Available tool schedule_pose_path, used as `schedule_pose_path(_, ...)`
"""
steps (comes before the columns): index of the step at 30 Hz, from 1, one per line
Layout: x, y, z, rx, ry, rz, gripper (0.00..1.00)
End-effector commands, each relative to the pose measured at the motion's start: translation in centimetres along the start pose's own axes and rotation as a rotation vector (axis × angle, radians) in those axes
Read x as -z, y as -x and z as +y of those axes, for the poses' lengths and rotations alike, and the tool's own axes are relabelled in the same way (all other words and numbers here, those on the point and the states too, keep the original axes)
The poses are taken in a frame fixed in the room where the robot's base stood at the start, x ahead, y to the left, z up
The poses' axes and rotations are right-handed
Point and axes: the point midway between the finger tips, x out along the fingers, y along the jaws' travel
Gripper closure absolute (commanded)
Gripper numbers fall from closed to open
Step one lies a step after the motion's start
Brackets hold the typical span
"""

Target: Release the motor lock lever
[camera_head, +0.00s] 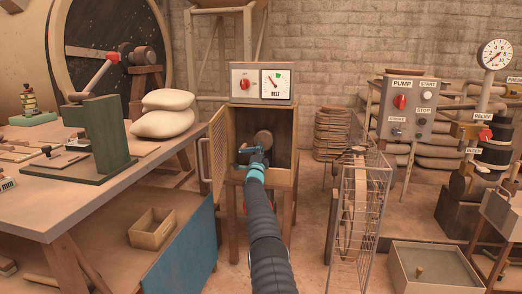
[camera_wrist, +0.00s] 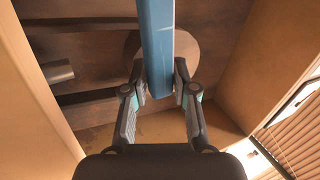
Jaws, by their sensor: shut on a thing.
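The lever is a flat blue bar (camera_wrist: 158,40) in the wrist view, running from the top edge down between my fingers. My gripper (camera_wrist: 159,88) is shut on its lower end, one finger on each side. A brown round part (camera_wrist: 190,62) lies behind the bar. In the head view my gripper (camera_head: 255,158) reaches into an open wooden cabinet (camera_head: 285,181), in front of a brown round part (camera_head: 263,139). My gripper mostly hides the lever there.
The cabinet's mesh door (camera_head: 217,147) stands open on the left, close to my arm. A BELT gauge panel (camera_head: 262,83) sits on top. A wire guard (camera_head: 360,205) stands to the right, and a workbench (camera_head: 60,205) to the left.

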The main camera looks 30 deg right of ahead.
Motion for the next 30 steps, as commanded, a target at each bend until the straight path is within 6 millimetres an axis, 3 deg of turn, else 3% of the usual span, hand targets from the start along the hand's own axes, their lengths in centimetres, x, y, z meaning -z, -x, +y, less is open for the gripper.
schedule_pose_path(8, 0.01, 0.03, 0.12, -0.002, -0.004, 0.001, 1.00)
schedule_pose_path(9, 0.01, 0.03, 0.13, -0.002, -0.004, 0.001, 0.70)
schedule_pose_path(12, -0.01, 0.03, 0.13, -0.002, -0.003, 0.000, 0.48)
schedule_pose_path(30, -0.18, 0.66, 0.11, -0.005, 0.000, 0.002, 0.48)
